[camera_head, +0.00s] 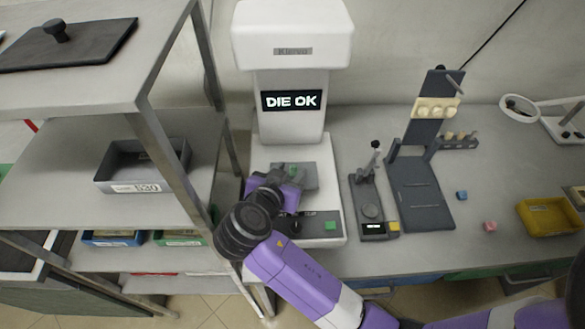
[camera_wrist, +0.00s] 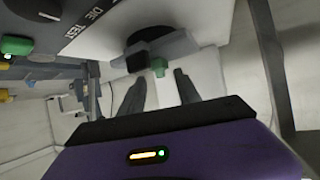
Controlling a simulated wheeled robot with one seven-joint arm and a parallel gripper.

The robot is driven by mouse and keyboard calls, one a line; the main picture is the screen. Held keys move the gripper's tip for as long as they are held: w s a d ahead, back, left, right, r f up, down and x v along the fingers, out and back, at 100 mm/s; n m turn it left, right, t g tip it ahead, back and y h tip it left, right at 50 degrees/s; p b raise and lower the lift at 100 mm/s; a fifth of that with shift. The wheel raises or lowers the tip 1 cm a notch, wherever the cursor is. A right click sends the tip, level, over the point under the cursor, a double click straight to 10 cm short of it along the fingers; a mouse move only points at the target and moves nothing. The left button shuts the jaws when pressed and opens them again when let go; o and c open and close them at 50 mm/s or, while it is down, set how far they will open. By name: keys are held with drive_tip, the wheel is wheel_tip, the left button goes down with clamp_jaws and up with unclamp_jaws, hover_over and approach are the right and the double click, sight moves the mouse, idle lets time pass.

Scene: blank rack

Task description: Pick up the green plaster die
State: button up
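The small green plaster die (camera_wrist: 159,66) sits at a dark grey holder (camera_wrist: 160,48) on the white machine, just beyond my fingertips in the wrist view. In the head view only a small green patch (camera_head: 293,168) shows behind my wrist; most of that spot is hidden. My gripper (camera_wrist: 158,82) is open, with its two dark fingers apart and the die lined up between their tips. No contact with the die shows. In the head view my gripper (camera_head: 292,180) is over the machine's platform, its fingers partly hidden.
The white machine (camera_head: 290,125) reads "DIE OK" and has a green button (camera_head: 330,226) in front. A metal shelf (camera_head: 165,160) with a grey bin (camera_head: 143,178) stands close on the left. A dark gauge (camera_head: 372,205), a blue cube (camera_head: 461,195), a pink cube (camera_head: 490,226) and a yellow tray (camera_head: 548,230) are right.

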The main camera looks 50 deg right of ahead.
sight(294, 166)
drive_tip(key=shift+x, duration=1.85)
drive_tip(key=shift+r, duration=0.15)
clamp_jaws()
